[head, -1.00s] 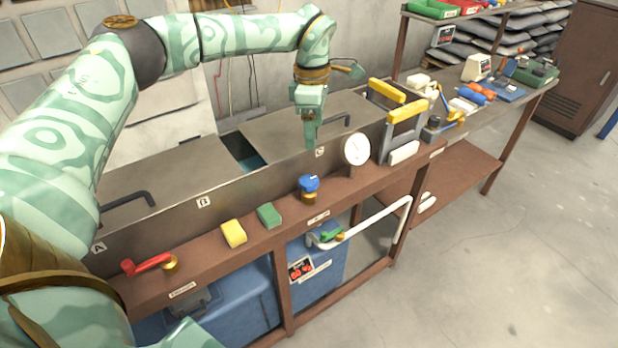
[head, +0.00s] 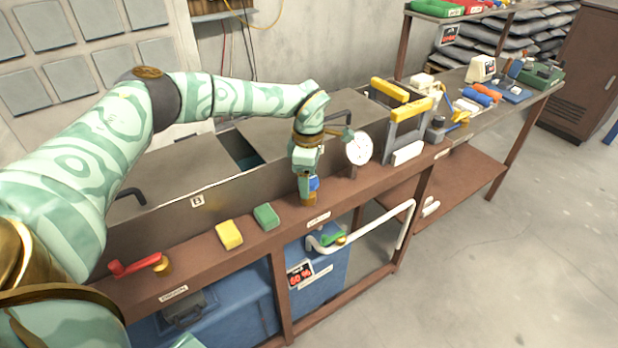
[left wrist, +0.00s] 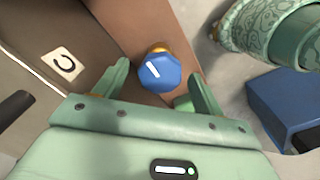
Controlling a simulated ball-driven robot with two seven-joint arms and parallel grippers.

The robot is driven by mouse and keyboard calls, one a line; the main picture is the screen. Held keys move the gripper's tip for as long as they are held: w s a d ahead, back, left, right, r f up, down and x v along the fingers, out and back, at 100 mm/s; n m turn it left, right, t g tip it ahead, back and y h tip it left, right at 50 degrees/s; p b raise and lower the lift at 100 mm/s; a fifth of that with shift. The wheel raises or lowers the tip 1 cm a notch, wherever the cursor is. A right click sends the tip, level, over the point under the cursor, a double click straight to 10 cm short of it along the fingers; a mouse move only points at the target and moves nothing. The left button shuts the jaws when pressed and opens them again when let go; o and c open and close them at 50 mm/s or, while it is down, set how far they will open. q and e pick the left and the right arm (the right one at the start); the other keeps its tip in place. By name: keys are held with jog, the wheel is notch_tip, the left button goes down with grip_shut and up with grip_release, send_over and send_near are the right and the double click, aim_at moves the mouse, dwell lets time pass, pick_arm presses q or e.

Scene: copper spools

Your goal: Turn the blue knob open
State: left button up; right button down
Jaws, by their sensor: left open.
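The blue knob (left wrist: 160,72) sits on a brass base on the brown ledge, with a white line on its top. In the left wrist view it lies between and just beyond the two open fingers of my left gripper (left wrist: 157,85). In the head view my left gripper (head: 308,186) points down at the knob and hides most of it; a sliver of blue (head: 314,184) shows beside a finger. I cannot tell whether the fingers touch the knob. My right gripper is not in view.
A white dial gauge (head: 358,148) stands right of the knob. A green block (head: 266,216) and a yellow block (head: 229,234) lie left on the ledge. A red lever (head: 135,265) is farther left. Yellow-handled frames (head: 410,112) stand to the right.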

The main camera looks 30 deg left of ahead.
pick_arm(q)
jog(key=c, duration=1)
jog(key=shift+o, duration=0.2)
